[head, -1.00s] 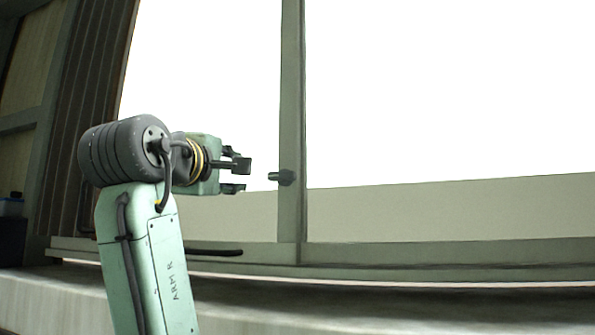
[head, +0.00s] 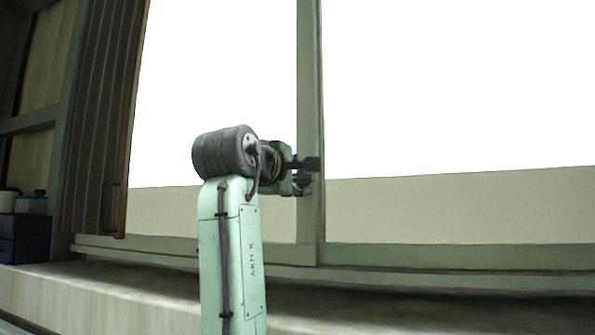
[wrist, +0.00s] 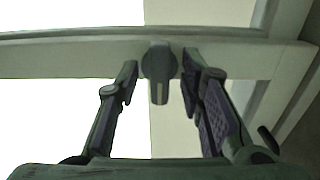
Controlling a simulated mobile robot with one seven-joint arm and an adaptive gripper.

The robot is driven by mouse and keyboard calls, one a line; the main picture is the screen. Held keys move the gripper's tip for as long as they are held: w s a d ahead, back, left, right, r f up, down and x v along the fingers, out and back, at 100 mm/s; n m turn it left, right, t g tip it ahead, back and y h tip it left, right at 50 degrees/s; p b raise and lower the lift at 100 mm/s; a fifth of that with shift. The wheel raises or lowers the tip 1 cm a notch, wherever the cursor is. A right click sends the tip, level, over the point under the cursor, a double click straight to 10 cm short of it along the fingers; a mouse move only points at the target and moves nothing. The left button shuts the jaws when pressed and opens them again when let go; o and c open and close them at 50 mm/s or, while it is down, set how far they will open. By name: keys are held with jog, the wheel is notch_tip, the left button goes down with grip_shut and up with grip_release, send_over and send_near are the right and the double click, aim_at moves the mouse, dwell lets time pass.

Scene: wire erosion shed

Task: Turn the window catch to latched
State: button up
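The window catch (wrist: 159,62) is a small dark grey knob with a short lever on the sash upright. In the wrist view its lever points to the bottom of the picture, across the upright. My gripper (wrist: 160,68) is open, with one finger on each side of the catch. Narrow gaps show between the catch and the fingers, the right finger looking nearer. In the head view my gripper (head: 308,174) is in front of the upright and hides most or all of the catch.
The window's green-grey upright (head: 311,80) stands between bright panes. A stone sill (head: 400,290) runs below. A dark slatted panel (head: 100,120) stands at the left, with dark boxes (head: 25,238) near it. A dark handle shows at the wrist view's lower right (wrist: 268,138).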

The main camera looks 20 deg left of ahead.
jog(key=shift+w, duration=0.1)
jog(key=shift+c, duration=0.4)
grip_shut()
